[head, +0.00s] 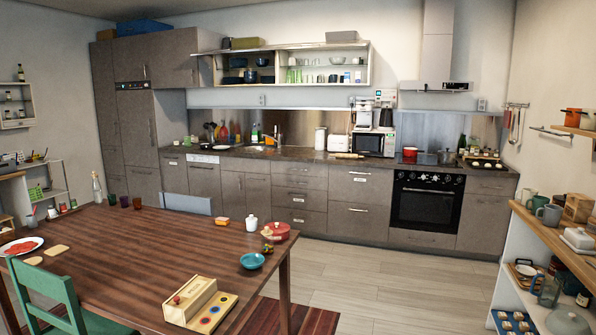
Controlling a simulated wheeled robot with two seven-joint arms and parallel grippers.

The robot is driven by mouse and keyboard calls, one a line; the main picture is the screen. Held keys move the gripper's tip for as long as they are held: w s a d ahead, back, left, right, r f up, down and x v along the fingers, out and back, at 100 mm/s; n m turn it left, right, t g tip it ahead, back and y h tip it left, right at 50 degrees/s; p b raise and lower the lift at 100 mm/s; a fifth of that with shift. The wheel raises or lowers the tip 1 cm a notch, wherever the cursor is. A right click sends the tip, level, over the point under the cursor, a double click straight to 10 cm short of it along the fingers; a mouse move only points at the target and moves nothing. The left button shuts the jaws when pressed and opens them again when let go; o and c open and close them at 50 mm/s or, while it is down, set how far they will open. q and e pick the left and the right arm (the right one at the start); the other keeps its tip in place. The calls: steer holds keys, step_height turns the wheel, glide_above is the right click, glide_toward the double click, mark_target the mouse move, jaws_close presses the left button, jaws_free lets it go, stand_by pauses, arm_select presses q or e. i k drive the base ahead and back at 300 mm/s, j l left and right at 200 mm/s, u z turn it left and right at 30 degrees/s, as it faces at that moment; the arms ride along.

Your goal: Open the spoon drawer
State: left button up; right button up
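A long row of grey-brown kitchen drawers and cabinets runs along the back wall. A middle stack of drawers (300,183) and a wider stack (355,190) to its right have bar handles. Small white labels show on several fronts, such as a label (360,180) on the wider stack and a label (298,201) on the middle stack. The labels are too small to read, so I cannot tell which drawer is the spoon drawer. All the drawer fronts look shut. Neither of my grippers is in view.
A wooden dining table (130,235) with a blue bowl (252,261), a red pot (275,231) and a wooden box (197,298) fills the left foreground. A green chair (45,290) stands at its left. Open floor (390,280) lies before the drawers. Shelves (555,235) line the right.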

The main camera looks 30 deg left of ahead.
mark_target(277, 166)
steer(key=i+j+u, duration=0.2)
steer(key=i, duration=0.55)
steer(key=i+u, duration=0.1)
steer(key=i, duration=2.3)
steer(key=i+u, duration=0.1)
steer(key=i, duration=0.45)
steer(key=i+u, duration=0.1)
steer(key=i, duration=0.5)
steer(key=i+l+u, duration=0.1)
steer(key=i, duration=0.45)
steer(key=i+l+u, duration=0.1)
steer(key=i, duration=0.45)
steer(key=l, duration=0.1)
